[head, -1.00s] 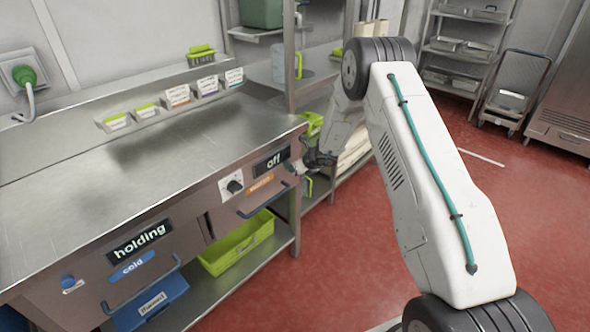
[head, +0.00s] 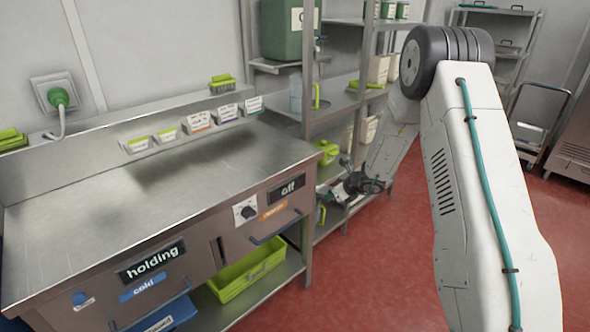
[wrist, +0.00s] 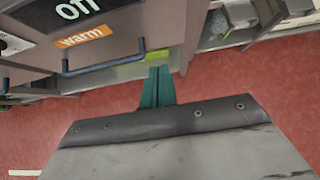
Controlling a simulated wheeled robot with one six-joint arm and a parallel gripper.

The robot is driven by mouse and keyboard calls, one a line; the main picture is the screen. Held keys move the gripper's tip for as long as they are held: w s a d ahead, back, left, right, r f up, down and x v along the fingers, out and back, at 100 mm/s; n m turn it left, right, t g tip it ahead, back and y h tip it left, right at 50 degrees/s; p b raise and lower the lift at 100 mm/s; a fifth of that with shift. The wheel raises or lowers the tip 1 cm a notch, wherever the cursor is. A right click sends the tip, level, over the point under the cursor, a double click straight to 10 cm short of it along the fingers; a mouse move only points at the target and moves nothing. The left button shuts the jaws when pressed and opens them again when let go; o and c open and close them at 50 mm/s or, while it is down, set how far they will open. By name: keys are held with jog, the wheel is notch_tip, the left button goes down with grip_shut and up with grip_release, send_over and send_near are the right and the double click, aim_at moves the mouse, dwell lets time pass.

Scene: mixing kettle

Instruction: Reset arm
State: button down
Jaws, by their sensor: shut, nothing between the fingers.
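My gripper (head: 335,192) is at the end of my folded white arm, off the right end of the steel counter (head: 100,215), close to the shelf rack. In the head view it is small and dark, and its fingertips are hard to make out. In the wrist view the green fingers (wrist: 157,88) are together and empty. They point toward the counter's front panel, near the drawer handle (wrist: 90,65) and the "off" and "warm" labels.
A steel shelf rack (head: 308,105) with a green container (head: 288,30) stands beyond the counter's right end. A lime green bin (head: 245,272) sits on the shelf under the counter. A trolley (head: 535,125) stands at the back right. The red floor at right is open.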

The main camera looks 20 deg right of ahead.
jog(key=s+a+r+n+g+y, duration=0.1)
jog(key=s+a+r+n+g, duration=0.1)
jog(key=s+a+r+n, duration=0.35)
jog(key=s+a+r+n+g+y, duration=0.1)
jog(key=s+a+r+n+g, duration=0.2)
jog(key=s+r+n, duration=0.35)
jog(key=s+a+r+n+g+y, duration=0.2)
jog(key=s+a+r+n, duration=0.2)
jog(key=s+n, duration=0.4)
jog(key=s+d+r+n+h, duration=0.1)
jog(key=s+r+n+h, duration=0.3)
jog(key=s, duration=1)
jog(key=s+d+r+n+h, duration=0.1)
jog(key=s+r+n+h, duration=0.3)
jog(key=s+r, duration=0.7)
jog(key=s+n, duration=0.2)
jog(key=s, duration=0.1)
jog(key=shift+d+n, duration=0.2)
jog(key=shift+n, duration=0.1)
